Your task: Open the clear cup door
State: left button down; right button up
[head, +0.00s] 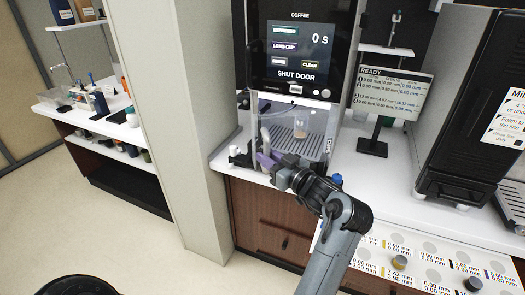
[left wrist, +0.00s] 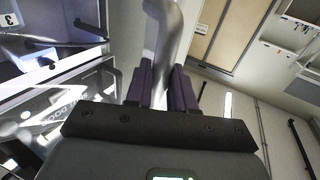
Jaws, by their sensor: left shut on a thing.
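The coffee machine (head: 297,50) stands on the white counter, and its screen reads "SHUT DOOR". The clear cup door (head: 315,114) shows at the cup bay below the screen; how far it stands ajar is hard to tell. In the left wrist view the handle (left wrist: 164,40) runs between the two fingers (left wrist: 160,85). My right gripper is not in view.
A pillar (head: 190,110) stands close on the left of the machine. A readout stand (head: 392,95) and a black machine (head: 470,110) are on the right. A white tray with several round pods (head: 399,262) lies at the lower right. Open floor lies at the left front.

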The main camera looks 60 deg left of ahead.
pick_arm(q)
jog(key=d, duration=0.3)
jog(key=shift+w+f, duration=0.2)
jog(key=shift+w, duration=0.2)
